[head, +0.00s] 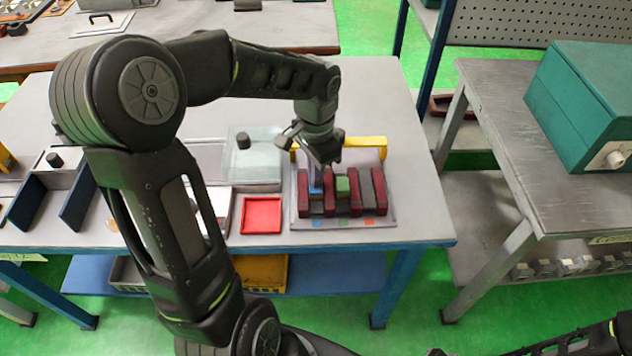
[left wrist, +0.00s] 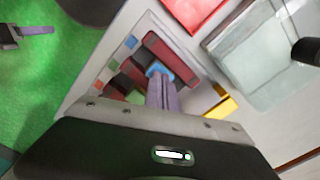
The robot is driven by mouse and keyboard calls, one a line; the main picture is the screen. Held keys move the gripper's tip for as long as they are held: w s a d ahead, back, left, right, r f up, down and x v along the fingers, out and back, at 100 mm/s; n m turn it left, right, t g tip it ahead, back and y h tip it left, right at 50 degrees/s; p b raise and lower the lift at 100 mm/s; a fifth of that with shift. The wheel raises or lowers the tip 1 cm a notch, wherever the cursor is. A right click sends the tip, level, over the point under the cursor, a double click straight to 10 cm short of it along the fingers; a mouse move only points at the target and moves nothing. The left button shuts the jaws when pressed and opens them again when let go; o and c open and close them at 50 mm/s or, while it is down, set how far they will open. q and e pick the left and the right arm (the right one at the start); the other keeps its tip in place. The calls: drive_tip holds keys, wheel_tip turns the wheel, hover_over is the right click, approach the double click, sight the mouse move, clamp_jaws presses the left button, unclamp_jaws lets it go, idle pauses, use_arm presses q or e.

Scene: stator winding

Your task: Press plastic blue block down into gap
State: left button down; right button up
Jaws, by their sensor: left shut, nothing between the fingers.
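The blue block (head: 316,190) sits in the leftmost gap between the dark red pieces (head: 330,192) of the slotted fixture on the table. In the left wrist view the blue block (left wrist: 158,69) shows at the fingertips. My left gripper (head: 315,180) is shut and empty, pointing down at the block's top. Its fingers (left wrist: 161,82) appear to touch the block; they hide part of it, so how deep it sits is unclear. What appears to be my right gripper (left wrist: 38,30) shows over the green floor in the left wrist view, apart from the fixture.
A green block (head: 342,186) sits in the neighbouring gap. A yellow bar (head: 365,141) stands behind the fixture. A red tray (head: 261,215) and a clear box (head: 262,172) with a dark knob stand to its left. The tabletop right of the fixture is free.

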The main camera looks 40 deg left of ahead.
use_arm(q)
drive_tip(key=shift+w+r+p, duration=0.1)
drive_tip(key=shift+r+p, duration=2)
drive_tip(key=shift+r, duration=1.15)
